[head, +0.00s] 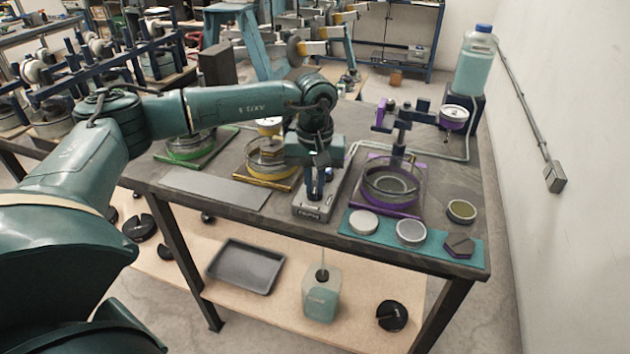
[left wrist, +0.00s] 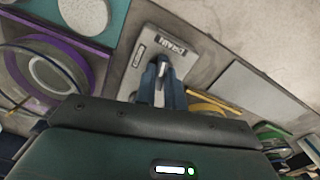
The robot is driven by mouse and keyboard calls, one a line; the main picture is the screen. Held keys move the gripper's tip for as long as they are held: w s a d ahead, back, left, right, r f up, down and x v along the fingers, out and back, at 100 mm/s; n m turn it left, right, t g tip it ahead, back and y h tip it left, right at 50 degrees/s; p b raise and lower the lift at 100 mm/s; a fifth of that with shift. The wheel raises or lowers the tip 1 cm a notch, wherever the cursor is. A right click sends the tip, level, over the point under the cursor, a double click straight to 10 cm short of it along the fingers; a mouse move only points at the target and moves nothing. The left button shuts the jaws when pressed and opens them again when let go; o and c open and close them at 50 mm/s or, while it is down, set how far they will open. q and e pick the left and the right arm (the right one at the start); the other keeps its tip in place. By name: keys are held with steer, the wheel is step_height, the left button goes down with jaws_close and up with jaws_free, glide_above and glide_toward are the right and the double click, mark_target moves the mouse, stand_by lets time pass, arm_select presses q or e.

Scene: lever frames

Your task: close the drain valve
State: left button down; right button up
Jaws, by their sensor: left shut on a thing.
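The drain valve is a grey plate (head: 312,210) near the front edge of the table. In the left wrist view the plate (left wrist: 183,28) carries the word DRAIN and a dark slot. My left gripper (head: 317,192) reaches down over the plate. Its fingers (left wrist: 162,70) are shut on the valve's lever, of which only a small light part shows between them. The arm and fingers hide most of the lever and the back of the plate, so I cannot tell its exact angle. My right gripper is not in view.
A purple-based glass dish (head: 390,188) stands close right of the valve. A teal mat (head: 385,236) with several discs lies at the front right. A bare grey sheet (head: 214,187) lies left. A blue-capped bottle (head: 475,65) stands at the back right. A wall (head: 580,200) bounds the right.

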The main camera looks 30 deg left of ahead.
arm_select(q)
steer(key=shift+n, duration=0.3)
steer(key=shift+n+b, duration=0.35)
steer(key=shift+n, duration=0.55)
steer(key=n, duration=0.2)
steer(key=shift+n+b, duration=0.3)
steer(key=shift+b, duration=0.05)
steer(key=n, duration=0.3)
steer(key=shift+n+b, duration=0.3)
steer(key=shift+b, duration=0.05)
steer(key=n, duration=0.3)
steer(key=shift+n, duration=0.3)
steer(key=shift+n+b, duration=0.35)
steer(key=shift+n, duration=1.15)
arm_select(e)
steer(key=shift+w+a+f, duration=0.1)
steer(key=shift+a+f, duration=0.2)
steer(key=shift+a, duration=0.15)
arm_select(q)
steer(key=c, duration=1.5)
jaws_free()
